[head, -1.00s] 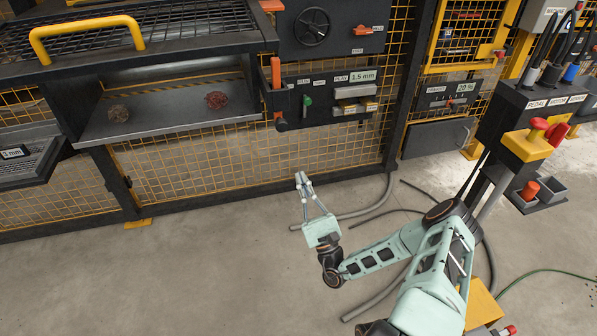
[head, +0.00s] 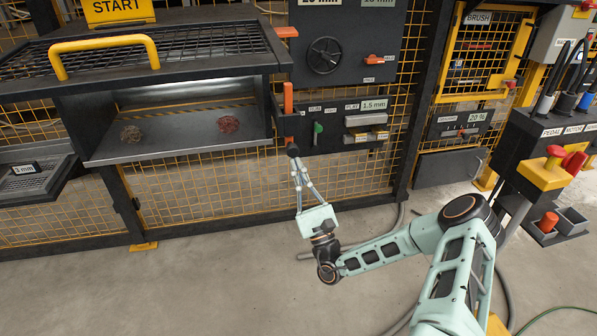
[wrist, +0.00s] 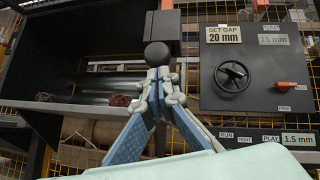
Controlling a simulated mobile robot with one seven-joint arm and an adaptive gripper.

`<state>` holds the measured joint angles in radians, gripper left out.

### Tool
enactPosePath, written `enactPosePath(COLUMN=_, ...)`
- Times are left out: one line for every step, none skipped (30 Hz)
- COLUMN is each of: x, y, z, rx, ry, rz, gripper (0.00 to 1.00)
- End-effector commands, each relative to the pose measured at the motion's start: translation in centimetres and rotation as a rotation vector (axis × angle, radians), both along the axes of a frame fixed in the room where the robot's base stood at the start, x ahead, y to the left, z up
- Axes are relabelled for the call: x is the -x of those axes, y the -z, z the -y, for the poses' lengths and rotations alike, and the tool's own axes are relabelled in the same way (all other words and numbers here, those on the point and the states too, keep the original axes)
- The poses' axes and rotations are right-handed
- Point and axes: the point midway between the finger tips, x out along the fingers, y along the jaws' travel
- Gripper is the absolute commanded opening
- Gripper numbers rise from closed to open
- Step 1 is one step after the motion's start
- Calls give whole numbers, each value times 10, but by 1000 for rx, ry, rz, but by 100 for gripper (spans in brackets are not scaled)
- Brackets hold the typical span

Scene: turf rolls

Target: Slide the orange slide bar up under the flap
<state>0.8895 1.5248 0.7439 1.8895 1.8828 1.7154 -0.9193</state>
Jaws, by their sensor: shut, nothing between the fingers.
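The orange slide bar (head: 288,98) stands upright at the left edge of the dark control panel in the head view. A round black knob (head: 292,150) is at its lower end; a black ball (wrist: 157,53) also shows in the wrist view, just beyond my fingertips. My gripper (head: 297,166) is shut and empty, pointing up just below the knob. The wrist view shows the fingertips (wrist: 159,80) overlapping the ball's lower edge; I cannot tell whether they touch. The orange bar is not clearly seen in the wrist view. I cannot pick out the flap with certainty.
A bay (head: 180,132) with two small clumps lies left of the bar, its dark housing close by. Yellow mesh fencing stands behind. The floor below is open.

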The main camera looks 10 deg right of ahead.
Motion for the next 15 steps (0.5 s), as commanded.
enactPosePath(x=0, y=0, z=0, rx=0, ry=0, rz=0, gripper=0)
enactPosePath(x=0, y=0, z=0, rx=0, ry=0, rz=0, gripper=0)
enactPosePath(x=0, y=0, z=0, rx=0, ry=0, rz=0, gripper=0)
enactPosePath(x=0, y=0, z=0, rx=0, ry=0, rz=0, gripper=0)
enactPosePath(x=0, y=-1, z=0, rx=0, ry=0, rz=0, gripper=0)
enactPosePath(x=0, y=-2, z=0, rx=0, ry=0, rz=0, gripper=0)
enactPosePath(x=0, y=-3, z=0, rx=0, ry=0, rz=0, gripper=0)
enactPosePath(x=0, y=-5, z=0, rx=0, ry=0, rz=0, gripper=0)
enactPosePath(x=0, y=-8, z=0, rx=0, ry=0, rz=0, gripper=0)
enactPosePath(x=0, y=-11, z=0, rx=-1, ry=1, rz=0, gripper=0)
enactPosePath(x=0, y=-14, z=0, rx=-1, ry=1, rz=0, gripper=0)
enactPosePath(x=0, y=-18, z=0, rx=-1, ry=0, rz=0, gripper=0)
enactPosePath(x=0, y=-22, z=0, rx=-1, ry=0, rz=1, gripper=0)
enactPosePath(x=0, y=-26, z=0, rx=-2, ry=0, rz=1, gripper=0)
enactPosePath(x=0, y=-31, z=0, rx=-2, ry=0, rz=1, gripper=0)
